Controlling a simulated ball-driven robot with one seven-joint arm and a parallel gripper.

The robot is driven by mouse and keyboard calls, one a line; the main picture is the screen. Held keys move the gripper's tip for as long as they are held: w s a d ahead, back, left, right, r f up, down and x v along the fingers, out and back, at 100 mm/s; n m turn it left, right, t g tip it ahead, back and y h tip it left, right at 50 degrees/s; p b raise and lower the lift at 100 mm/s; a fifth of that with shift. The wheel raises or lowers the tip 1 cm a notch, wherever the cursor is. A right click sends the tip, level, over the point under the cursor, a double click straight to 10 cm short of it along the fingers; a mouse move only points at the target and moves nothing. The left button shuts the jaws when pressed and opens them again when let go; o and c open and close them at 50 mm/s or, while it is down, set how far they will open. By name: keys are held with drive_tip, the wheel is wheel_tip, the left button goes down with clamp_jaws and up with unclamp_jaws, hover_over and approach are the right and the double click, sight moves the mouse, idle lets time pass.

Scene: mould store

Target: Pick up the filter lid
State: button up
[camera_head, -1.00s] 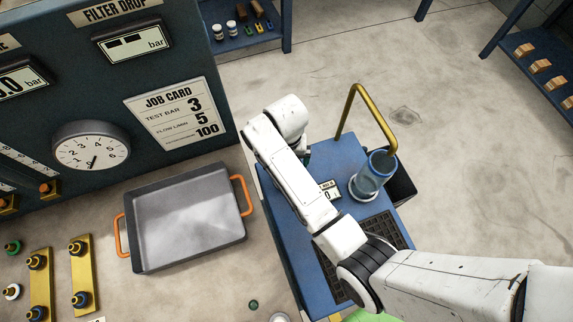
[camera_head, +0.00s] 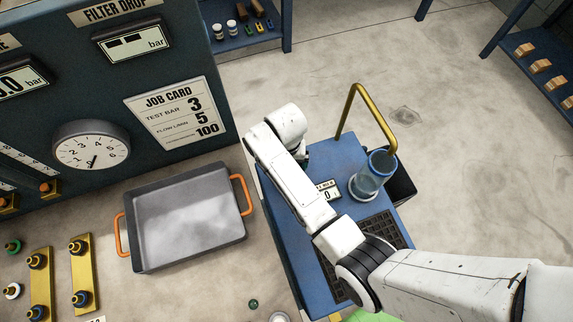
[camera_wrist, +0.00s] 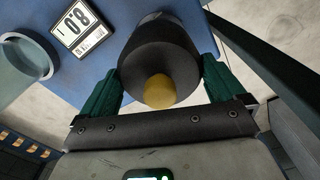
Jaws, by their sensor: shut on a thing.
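A dark, round piece with a yellow knob (camera_wrist: 160,92), which I take to be the filter lid, fills the top middle of the wrist view. My gripper (camera_wrist: 161,70) has its two green fingers on opposite sides of it and is shut on it. The yellow knob points toward the wrist camera. In the head view my white arm hides the lid and almost all of the gripper. The wrist view does not show clearly whether the lid touches anything below.
A blue cart (camera_head: 342,154) carries a clear cylinder (camera_head: 368,180) under a bent brass pipe (camera_head: 349,106), a small display (camera_wrist: 77,27) and a dark grate (camera_head: 376,233). A grey tray (camera_head: 188,215) with orange handles lies to the left.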

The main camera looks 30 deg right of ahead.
drive_tip(key=shift+r, duration=0.1)
wheel_tip(320, 180, up, 10)
drive_tip(key=shift+f, duration=0.1)
idle(0.4)
